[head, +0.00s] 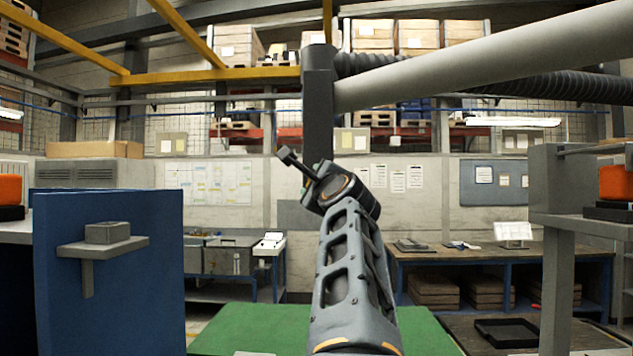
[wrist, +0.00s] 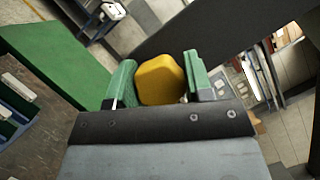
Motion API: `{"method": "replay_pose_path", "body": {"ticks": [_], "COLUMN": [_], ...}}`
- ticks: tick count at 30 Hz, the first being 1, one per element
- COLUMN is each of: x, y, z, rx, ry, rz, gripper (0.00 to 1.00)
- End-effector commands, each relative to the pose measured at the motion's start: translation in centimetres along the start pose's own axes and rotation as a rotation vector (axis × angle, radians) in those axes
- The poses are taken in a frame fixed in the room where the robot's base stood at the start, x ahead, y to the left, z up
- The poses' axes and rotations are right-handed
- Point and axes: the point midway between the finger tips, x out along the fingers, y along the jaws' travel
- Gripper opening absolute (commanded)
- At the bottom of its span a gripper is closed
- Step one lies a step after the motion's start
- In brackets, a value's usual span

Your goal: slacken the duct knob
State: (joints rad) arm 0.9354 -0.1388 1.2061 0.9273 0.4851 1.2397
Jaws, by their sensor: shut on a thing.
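The duct knob (wrist: 160,80) is yellow and rounded, and it sits between the two green fingers of my gripper (wrist: 157,68) in the wrist view. The fingers are shut on its sides, one at the left and one at the right. In the head view my arm reaches up to the dark duct post (head: 318,110), and my wrist hides the knob there. A thick grey duct tube (head: 480,62) runs right from the top of the post. A dark ribbed hose (head: 560,87) runs behind the tube.
A blue panel (head: 110,270) with a small grey ledge stands at the left. A grey stand (head: 560,230) with an orange object (head: 618,183) is at the right. A green surface (head: 240,325) lies below my arm. Workbenches (head: 490,258) line the back wall.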

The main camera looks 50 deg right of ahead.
Motion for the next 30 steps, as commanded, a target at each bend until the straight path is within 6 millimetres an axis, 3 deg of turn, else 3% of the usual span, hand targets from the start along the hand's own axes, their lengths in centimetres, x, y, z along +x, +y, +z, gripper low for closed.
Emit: {"method": "replay_pose_path", "body": {"ticks": [13,30], "x": [0.05,0.02], "y": [0.02,0.11], "z": [-0.01,-0.02], "rx": [-0.238,-0.294], "ry": [0.0,0.0], "rz": [0.1,0.122], "gripper": [0.23,0.23]}}
